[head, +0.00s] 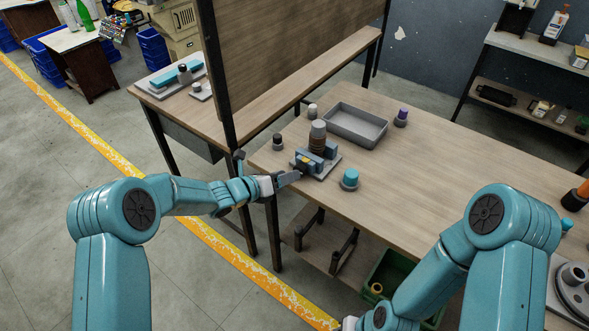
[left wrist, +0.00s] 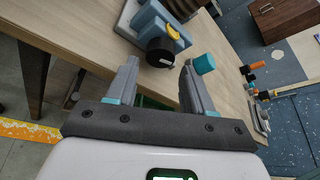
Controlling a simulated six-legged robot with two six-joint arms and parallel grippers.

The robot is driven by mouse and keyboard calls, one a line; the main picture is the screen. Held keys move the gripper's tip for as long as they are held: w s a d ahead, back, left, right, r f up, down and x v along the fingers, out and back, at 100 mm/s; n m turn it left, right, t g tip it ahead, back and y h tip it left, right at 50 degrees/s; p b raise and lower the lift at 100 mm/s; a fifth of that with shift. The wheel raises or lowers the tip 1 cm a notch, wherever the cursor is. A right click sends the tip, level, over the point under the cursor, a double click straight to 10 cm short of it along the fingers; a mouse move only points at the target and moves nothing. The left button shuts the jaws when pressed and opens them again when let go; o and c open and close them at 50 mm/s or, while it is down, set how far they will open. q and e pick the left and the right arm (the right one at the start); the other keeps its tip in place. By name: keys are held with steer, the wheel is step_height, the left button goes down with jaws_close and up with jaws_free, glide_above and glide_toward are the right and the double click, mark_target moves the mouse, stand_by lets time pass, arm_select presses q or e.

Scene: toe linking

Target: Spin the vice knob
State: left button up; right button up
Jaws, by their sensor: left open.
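The vice (head: 327,166) is blue on a grey base plate near the left edge of the wooden table. A brown ribbed cylinder with a grey top (head: 318,138) stands at it. In the left wrist view the vice (left wrist: 152,22) has a round black knob (left wrist: 160,52) facing me. My left gripper (head: 288,180) is at the near left side of the vice. In the left wrist view its two fingers (left wrist: 161,78) are apart and empty, with the knob just beyond the gap between the tips. My right arm comes in at lower right; its fingers are out of view.
A teal-topped peg (head: 350,178) stands right of the vice and shows beyond the right finger (left wrist: 203,64). A grey tray (head: 357,124), a purple peg (head: 401,117) and a dark peg (head: 277,142) are around it.

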mark_target(296, 183)
arm_select(q)
steer(key=x, duration=0.4)
steer(key=shift+w, duration=0.1)
steer(key=shift+d, duration=0.1)
steer(key=c, duration=0.8)
steer(key=m+y+b, duration=0.1)
steer(key=m+b, duration=0.1)
steer(key=b, duration=0.5)
steer(key=f+m+t+y+b, duration=0.1)
steer(key=b, duration=0.7)
steer(key=shift+d+f+m, duration=0.1)
steer(key=shift+f+m, duration=0.05)
steer(key=shift+m, duration=0.25)
steer(key=m+t+y+b, duration=0.1)
steer(key=m+b, duration=0.1)
steer(key=b, duration=0.5)
steer(key=m+t+y+b, duration=0.1)
steer(key=m+b, duration=0.1)
steer(key=b, duration=0.5)
steer(key=shift+s+d+r+y, duration=0.1)
steer(key=shift+s+r+y, duration=0.2)
steer(key=shift+r, duration=0.1)
steer(key=shift+r+m+t+y+b, duration=0.2)
steer(key=shift+m+t+y+b, duration=0.25)
steer(key=shift+m+b, duration=0.6)
